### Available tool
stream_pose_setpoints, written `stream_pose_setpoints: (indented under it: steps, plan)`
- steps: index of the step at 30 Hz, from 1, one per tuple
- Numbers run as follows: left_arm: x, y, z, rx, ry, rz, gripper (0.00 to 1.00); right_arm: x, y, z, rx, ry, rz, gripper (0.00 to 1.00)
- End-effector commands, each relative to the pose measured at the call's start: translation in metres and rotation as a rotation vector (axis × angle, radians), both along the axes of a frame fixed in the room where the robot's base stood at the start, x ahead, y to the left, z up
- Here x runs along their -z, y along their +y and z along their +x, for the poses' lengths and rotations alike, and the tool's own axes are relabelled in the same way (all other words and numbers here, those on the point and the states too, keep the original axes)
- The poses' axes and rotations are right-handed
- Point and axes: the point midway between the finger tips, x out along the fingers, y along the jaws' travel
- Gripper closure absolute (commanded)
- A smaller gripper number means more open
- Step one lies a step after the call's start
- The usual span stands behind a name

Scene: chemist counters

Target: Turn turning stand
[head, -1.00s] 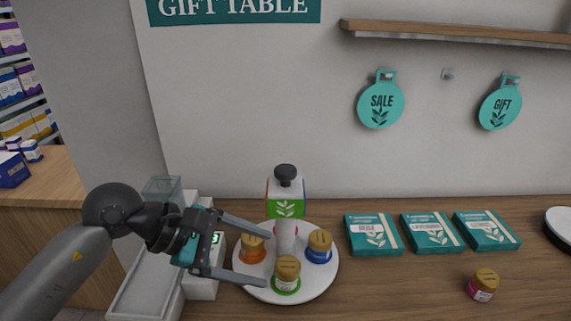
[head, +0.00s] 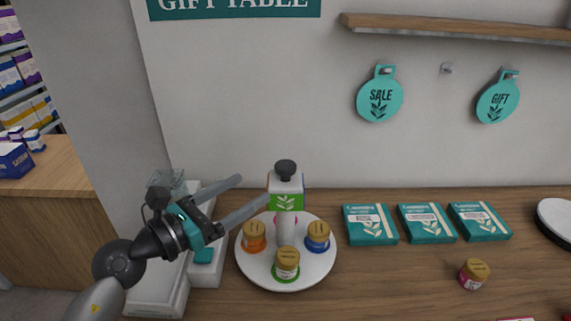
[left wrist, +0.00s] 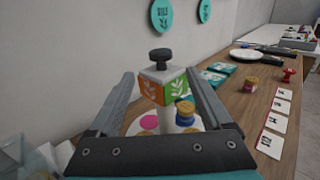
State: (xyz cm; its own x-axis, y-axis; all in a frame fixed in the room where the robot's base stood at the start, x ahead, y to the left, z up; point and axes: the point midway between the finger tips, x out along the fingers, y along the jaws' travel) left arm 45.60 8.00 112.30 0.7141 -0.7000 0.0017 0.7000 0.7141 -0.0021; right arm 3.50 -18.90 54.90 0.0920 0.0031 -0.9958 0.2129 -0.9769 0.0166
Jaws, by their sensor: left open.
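The turning stand is a round white plate (head: 309,272) with a centre post, topped by a block (head: 286,203) with a green leaf face and a black knob (head: 285,168). Three gold-lidded jars stand on it: orange (head: 254,237), green (head: 287,263) and blue (head: 318,236). A pink spot shows behind the post. My left gripper (head: 255,193) is open, left of the block, fingers pointing right toward it. In the left wrist view the block (left wrist: 163,88) shows orange and green faces beyond and between the fingers (left wrist: 162,105). My right gripper is not in view.
Three teal boxes (head: 427,223) lie right of the stand. A loose gold-lidded jar (head: 473,274) stands at front right. A grey-white device (head: 205,262) is left of the stand. The wall is behind, with a wooden shelf (head: 450,27) above. Counter between plate and loose jar is clear.

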Motion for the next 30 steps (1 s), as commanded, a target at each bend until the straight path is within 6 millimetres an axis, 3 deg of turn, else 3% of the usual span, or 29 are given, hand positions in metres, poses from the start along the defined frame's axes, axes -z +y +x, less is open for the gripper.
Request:
stream_pose_setpoints:
  steps: [13,19,30]
  plan:
    - [-0.001,-0.062,0.061,0.004,-0.001,0.001,0.17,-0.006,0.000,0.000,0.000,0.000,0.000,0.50]
    - [0.000,-0.075,0.074,0.003,0.000,0.001,0.17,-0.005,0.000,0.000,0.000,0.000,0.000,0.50]
    - [0.000,-0.078,0.078,0.003,0.000,0.003,0.17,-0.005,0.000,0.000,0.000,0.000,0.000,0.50]
